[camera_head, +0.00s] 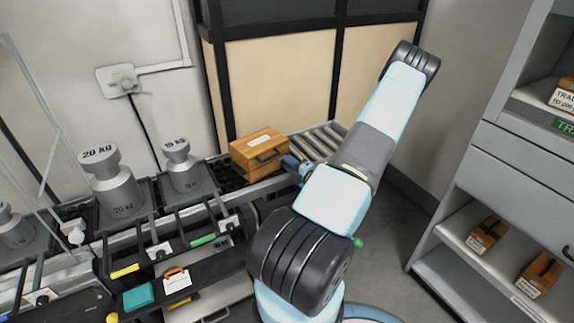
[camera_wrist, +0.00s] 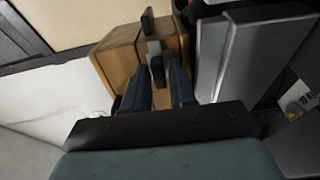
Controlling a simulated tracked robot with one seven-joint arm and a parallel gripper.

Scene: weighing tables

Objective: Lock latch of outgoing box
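The outgoing box is an orange-brown wooden box (camera_head: 258,152) with a pale label on top and a dark handle on its side. It sits at the near end of the roller conveyor. In the wrist view the box (camera_wrist: 119,57) fills the upper middle, with a grey metal latch with a dark end (camera_wrist: 154,48) on its face. My gripper (camera_head: 294,164) is close to the box's right side. In the wrist view my gripper (camera_wrist: 158,67) has its two bluish fingers apart, one on each side of the latch's dark lower end. Whether they touch it I cannot tell.
A 20 kg weight (camera_head: 117,190) and a smaller weight (camera_head: 186,172) stand on scales to the left. A grey shelf unit (camera_head: 520,170) with small cartons is at right. Floor between is clear.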

